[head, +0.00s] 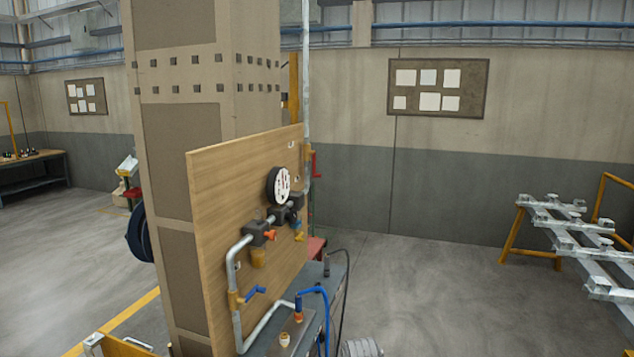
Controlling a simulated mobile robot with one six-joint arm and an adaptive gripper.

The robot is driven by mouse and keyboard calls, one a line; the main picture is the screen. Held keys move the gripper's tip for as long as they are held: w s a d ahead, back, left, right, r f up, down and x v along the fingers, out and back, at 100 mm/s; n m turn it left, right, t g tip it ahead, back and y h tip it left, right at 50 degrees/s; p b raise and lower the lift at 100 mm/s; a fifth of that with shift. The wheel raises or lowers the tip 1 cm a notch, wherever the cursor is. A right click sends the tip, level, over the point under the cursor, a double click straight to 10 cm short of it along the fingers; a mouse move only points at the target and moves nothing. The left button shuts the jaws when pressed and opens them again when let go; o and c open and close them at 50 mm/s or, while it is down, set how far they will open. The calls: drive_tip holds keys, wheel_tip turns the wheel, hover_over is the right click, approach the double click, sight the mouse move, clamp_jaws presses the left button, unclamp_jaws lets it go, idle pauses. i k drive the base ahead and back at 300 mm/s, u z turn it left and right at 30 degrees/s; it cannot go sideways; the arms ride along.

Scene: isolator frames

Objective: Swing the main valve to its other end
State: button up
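A brass valve (235,299) with a short blue lever (256,292) sits on the grey pipe (235,270) low on the left of a wooden board. The lever points right and slightly up, across the upright pipe. It looks like the main valve, but no label that I can read says so. A red handle (314,165) shows behind the board's right edge, by an upright pipe. My gripper is not in view.
The wooden board (215,200) stands against a tall column (180,130). It carries a round gauge (278,185) and dark regulators (258,234). A blue hose (325,300) rises from the bench below. Floor (430,300) to the right is clear up to a metal rack (575,237).

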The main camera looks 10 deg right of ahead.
sight(314, 174)
drive_tip(key=k, duration=0.7)
drive_tip(key=z, duration=0.45)
drive_tip(key=i, duration=2.35)
drive_tip(key=u, duration=0.8)
